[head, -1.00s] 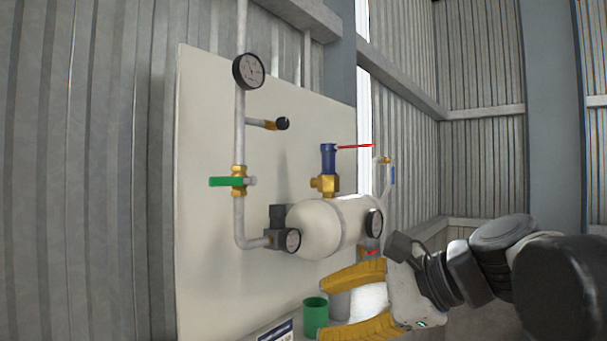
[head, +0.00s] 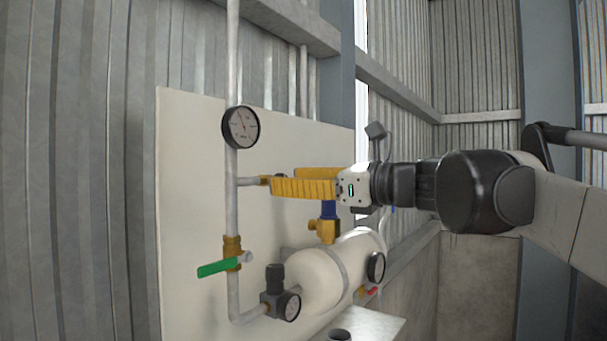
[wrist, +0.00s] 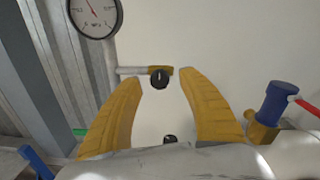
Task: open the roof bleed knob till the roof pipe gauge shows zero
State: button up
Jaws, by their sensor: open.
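The roof pipe gauge (head: 241,127) is a round dial on the upper white pipe. It also shows in the wrist view (wrist: 95,13), its needle pointing up and left, but the scale is too small to read. The roof bleed knob (wrist: 160,78) is black with a pale mark and sits on a short brass-ended branch pipe. My gripper (wrist: 157,76) is open, with one yellow finger on each side of the knob; contact cannot be made out. In the head view my gripper (head: 284,180) reaches in from the right and largely hides the knob.
A green-handled valve (head: 217,267) sits lower on the pipe. The cream tank (head: 318,280) and its blue-topped brass valve (head: 326,230) stand below my gripper. In the wrist view the blue valve (wrist: 278,103) with its red lever is right of the fingers.

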jog(key=shift+x, duration=1.25)
jog(key=shift+s, duration=0.1)
grip_shut()
